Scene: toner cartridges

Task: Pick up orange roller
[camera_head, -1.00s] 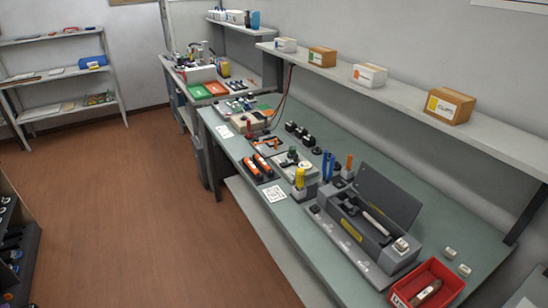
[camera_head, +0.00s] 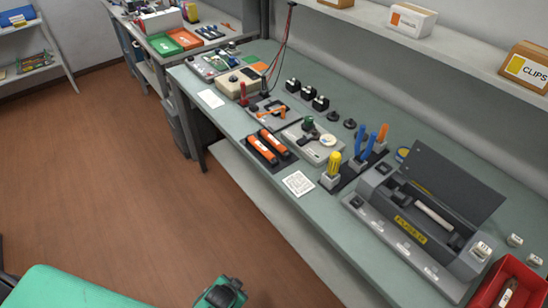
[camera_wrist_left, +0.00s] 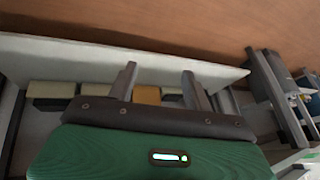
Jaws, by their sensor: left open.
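Two orange rollers with dark ends lie side by side on a dark mat on the green bench, left of the middle in the head view: a left one (camera_head: 261,149) and a right one (camera_head: 274,143). I cannot tell which one the task names. My left gripper (camera_wrist_left: 159,69) is open and empty in the left wrist view, with both fingers apart. No roller shows in that view. A green and dark part of my arm shows at the bottom of the head view, over the floor and away from the rollers. My right gripper is not in view.
A white code card (camera_head: 298,183), a grey device with a yellow knob (camera_head: 333,163) and a grey open-lidded machine (camera_head: 411,232) stand right of the rollers. An orange-handled tool (camera_head: 271,112) lies behind them. A red bin (camera_head: 487,292) is at lower right. The front floor is clear.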

